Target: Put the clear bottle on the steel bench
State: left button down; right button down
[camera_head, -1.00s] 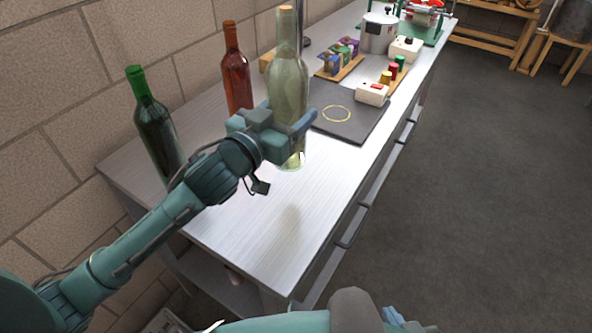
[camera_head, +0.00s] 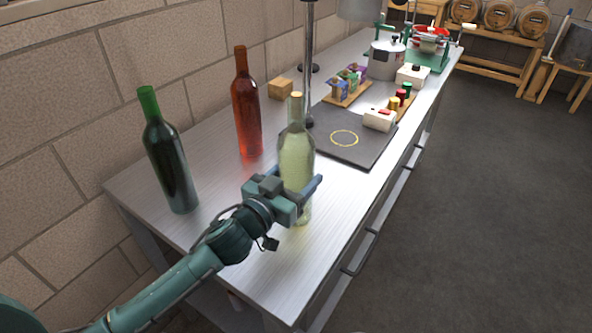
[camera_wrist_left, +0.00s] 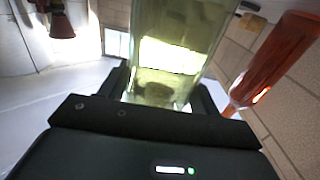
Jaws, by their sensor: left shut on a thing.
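The clear bottle (camera_head: 296,157), pale yellow-green with a cork-coloured top, is upright over the steel bench (camera_head: 262,274). My left gripper (camera_head: 300,194) is shut around its lower part. The bottle's base is near the bench top; I cannot tell whether it touches. In the left wrist view the clear bottle (camera_wrist_left: 178,50) fills the space between the fingers. My right gripper is not in view.
A green bottle (camera_head: 170,160) and an amber bottle (camera_head: 246,108) stand on the bench to the left. A dark mat (camera_head: 345,150) with a yellow ring lies behind the clear bottle. The bench's front end is clear.

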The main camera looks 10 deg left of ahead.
pick_arm(q)
jog(key=shift+r, duration=0.25)
jog(key=shift+f, duration=0.15)
jog(key=shift+c, duration=1.6)
grip_release()
jog(key=shift+f, duration=0.2)
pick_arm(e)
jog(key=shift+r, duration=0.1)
pick_arm(q)
jog(key=shift+r, duration=0.25)
jog(key=b+v, duration=0.1)
jog(key=v, duration=1.1)
jog(key=shift+b, duration=0.35)
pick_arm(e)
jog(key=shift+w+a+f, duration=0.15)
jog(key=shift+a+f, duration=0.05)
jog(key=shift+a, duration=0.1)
pick_arm(q)
jog(key=shift+f, duration=0.1)
